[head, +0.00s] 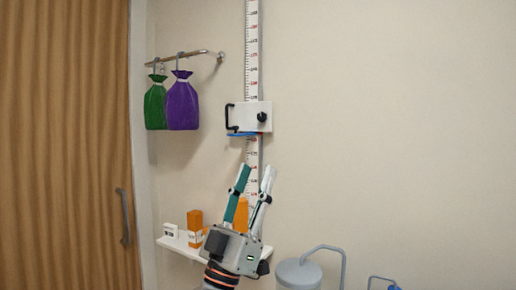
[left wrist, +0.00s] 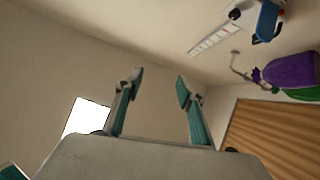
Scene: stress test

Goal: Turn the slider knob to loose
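The slider is a white block (head: 242,115) with a black handle on its left side, mounted on a white measuring scale (head: 252,55) on the wall. Its round black slider knob (head: 262,117) is on the block's right part. A blue piece (head: 242,134) shows under the block, and also at the top right of the left wrist view (left wrist: 266,22). My left gripper (head: 256,174) is below the slider, in front of the lower scale, pointing up, apart from the knob. Its fingers are spread and empty, also in the left wrist view (left wrist: 159,83). My right gripper is not in view.
Green (head: 155,107) and purple (head: 182,106) bags hang from a wall rail (head: 190,55) left of the slider. A grey canister (head: 298,274) stands lower right. The wall right of the scale is clear.

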